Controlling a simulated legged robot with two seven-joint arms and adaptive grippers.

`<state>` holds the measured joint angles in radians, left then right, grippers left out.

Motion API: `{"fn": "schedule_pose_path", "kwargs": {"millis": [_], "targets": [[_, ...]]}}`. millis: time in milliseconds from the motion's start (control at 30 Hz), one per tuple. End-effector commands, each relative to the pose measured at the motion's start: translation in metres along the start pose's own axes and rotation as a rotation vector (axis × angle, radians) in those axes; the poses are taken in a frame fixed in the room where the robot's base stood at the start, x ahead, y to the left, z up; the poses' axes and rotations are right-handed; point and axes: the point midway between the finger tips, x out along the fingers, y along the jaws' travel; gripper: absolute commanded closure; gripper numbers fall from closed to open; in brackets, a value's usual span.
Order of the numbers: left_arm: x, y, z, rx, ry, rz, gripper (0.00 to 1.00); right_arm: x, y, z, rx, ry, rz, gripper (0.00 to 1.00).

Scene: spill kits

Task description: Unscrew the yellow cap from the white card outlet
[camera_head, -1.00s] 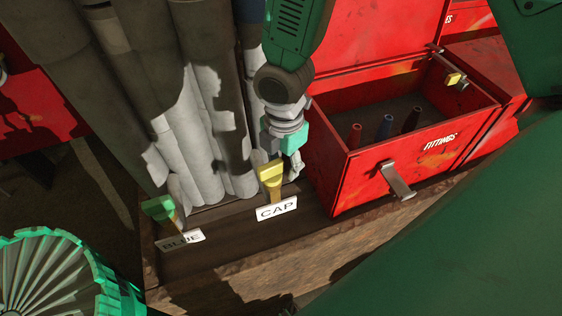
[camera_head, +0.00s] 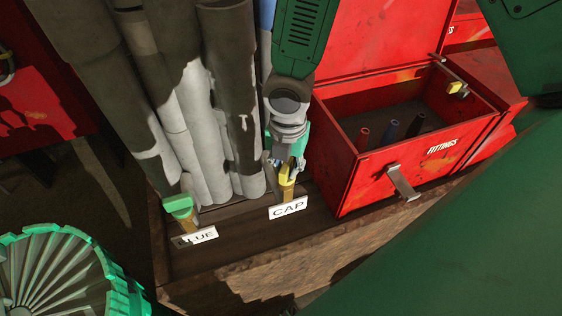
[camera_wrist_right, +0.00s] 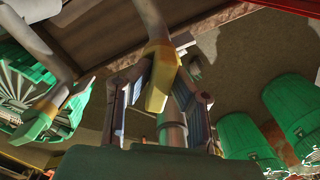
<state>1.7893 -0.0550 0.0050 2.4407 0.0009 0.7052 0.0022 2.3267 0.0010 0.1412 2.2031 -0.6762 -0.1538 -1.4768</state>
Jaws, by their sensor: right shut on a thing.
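The yellow cap (camera_head: 287,173) sits on a brass-coloured outlet behind the white card (camera_head: 289,207) lettered CAP, on the wooden ledge. My right gripper (camera_head: 286,163) reaches down from above with its fingers at the cap. In the right wrist view the yellow cap (camera_wrist_right: 158,85) lies between the two finger pads, and the right gripper (camera_wrist_right: 163,95) is shut on it. The fingers partly hide the cap in the head view. My left gripper is not in view.
Grey pipes (camera_head: 205,150) rise close behind. An open red FITTINGS box (camera_head: 435,165) stands close on the right. A green ribbed container (camera_head: 125,280) is at the lower left.

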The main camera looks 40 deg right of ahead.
Motion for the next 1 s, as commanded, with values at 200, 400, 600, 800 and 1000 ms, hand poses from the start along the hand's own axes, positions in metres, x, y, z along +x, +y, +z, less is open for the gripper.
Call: {"fn": "schedule_pose_path", "kwargs": {"millis": [200, 400, 600, 800, 1000], "targets": [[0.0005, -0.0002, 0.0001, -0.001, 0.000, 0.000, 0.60, 0.0016, -0.0071, 0.0003, -0.001, -0.001, -0.019, 1.00], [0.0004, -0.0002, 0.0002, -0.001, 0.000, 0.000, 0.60, 0.0016, -0.0069, 0.0004, -0.217, 0.004, -0.018, 1.00], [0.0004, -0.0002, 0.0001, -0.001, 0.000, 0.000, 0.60, 0.0015, -0.0068, 0.0018, -0.449, 0.004, -0.019, 1.00], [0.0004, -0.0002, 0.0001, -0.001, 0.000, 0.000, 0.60, 0.0015, -0.0068, 0.0022, -0.452, 0.003, -0.021, 1.00], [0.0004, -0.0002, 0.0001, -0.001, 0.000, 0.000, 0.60, 0.0016, -0.0058, 0.0033, -0.693, 0.008, -0.017, 1.00]]}}
